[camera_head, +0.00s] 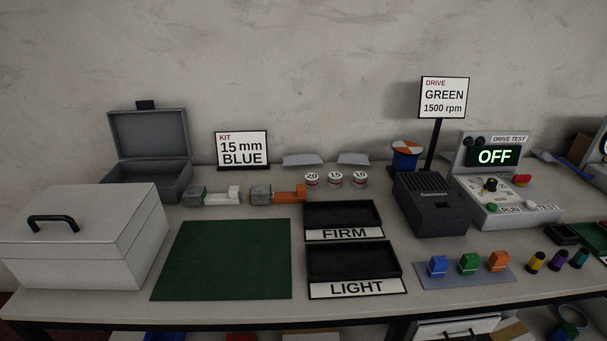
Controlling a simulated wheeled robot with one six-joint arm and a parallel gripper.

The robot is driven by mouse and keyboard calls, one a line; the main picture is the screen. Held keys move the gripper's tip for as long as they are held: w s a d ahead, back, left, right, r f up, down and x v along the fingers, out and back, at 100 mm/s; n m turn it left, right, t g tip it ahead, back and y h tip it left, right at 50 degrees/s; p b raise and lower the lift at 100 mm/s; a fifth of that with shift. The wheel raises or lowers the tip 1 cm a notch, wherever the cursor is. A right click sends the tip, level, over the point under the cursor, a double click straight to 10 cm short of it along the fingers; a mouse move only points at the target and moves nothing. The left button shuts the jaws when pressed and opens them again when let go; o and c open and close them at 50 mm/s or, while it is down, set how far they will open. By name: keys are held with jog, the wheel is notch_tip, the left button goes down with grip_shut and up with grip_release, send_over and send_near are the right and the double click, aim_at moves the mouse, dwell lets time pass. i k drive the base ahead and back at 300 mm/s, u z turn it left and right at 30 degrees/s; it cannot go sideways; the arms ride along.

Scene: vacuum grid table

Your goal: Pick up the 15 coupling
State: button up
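The 15 coupling (335,180) is a small round piece with a white top marked 15. It stands upright on the table, in the middle of a row of three. The coupling marked 20 (312,180) is at its left and the one marked 10 (360,179) at its right, with small gaps between them. The row is behind the black FIRM tray (343,235). My gripper is not in view.
The LIGHT tray (357,288) lies in front of the FIRM tray. An orange-ended motor-like part (278,194) lies left of the couplings. A dark box (430,206) stands to their right. Grey angled pieces (303,159) are behind. The green mat (222,260) is empty.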

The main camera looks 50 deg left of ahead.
aim_at(335, 180)
jog(key=u, duration=0.95)
jog(key=i, duration=0.85)
jog(key=u, duration=0.95)
